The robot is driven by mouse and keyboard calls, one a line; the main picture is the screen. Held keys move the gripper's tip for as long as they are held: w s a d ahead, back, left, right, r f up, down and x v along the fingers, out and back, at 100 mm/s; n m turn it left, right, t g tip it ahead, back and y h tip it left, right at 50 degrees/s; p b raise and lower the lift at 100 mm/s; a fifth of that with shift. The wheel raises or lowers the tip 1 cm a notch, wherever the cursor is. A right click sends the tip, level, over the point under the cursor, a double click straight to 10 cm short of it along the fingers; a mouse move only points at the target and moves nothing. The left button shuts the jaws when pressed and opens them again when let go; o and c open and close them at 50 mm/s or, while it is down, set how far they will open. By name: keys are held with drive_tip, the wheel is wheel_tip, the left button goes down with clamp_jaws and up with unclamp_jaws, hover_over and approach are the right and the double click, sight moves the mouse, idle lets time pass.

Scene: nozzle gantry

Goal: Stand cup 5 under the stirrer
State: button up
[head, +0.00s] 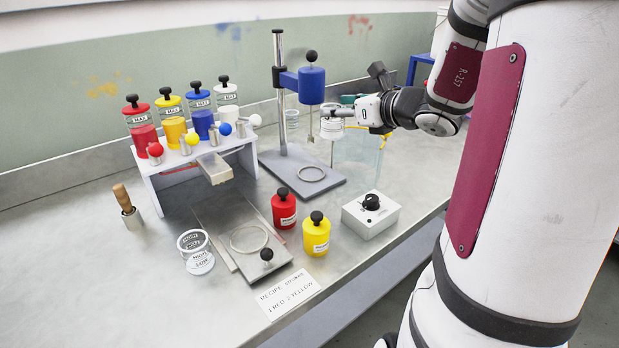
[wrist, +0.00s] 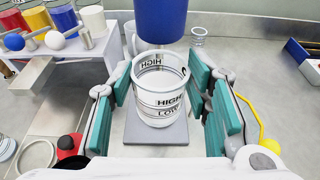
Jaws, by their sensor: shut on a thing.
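My gripper (head: 338,115) is shut on a clear cup (wrist: 160,100) with HIGH and LOW marks; no cup number is readable. The cup looks empty and upright, with teal finger pads on both sides of it in the wrist view. In the head view the held cup (head: 332,127) is in the air, right of the stirrer's blue head (head: 311,86) and lower than it. In the wrist view the blue head (wrist: 160,20) is just beyond the cup. The stirrer's grey base (head: 330,187) carries a ring (head: 311,174), empty in the head view.
Another clear cup (head: 292,117) stands behind the stirrer, and one (head: 196,252) at the front left. A rack (head: 150,170) of coloured dispensers is at left. Red (head: 284,209) and yellow (head: 316,234) jars and a knob box (head: 371,214) are near the front.

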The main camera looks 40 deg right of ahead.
wheel_tip(320, 180, down, 14)
drive_tip(key=b, duration=0.3)
drive_tip(key=shift+f, duration=0.1)
drive_tip(key=w, duration=0.3)
drive_tip(key=shift+w, duration=0.75)
drive_tip(key=x, duration=0.3)
drive_tip(key=shift+w+b, duration=0.35)
drive_tip(key=shift+b, duration=0.05)
drive_tip(key=shift+f, duration=0.2)
drive_tip(key=o, duration=1.3)
drive_tip(key=shift+o, duration=0.2)
drive_tip(key=shift+r, duration=0.15)
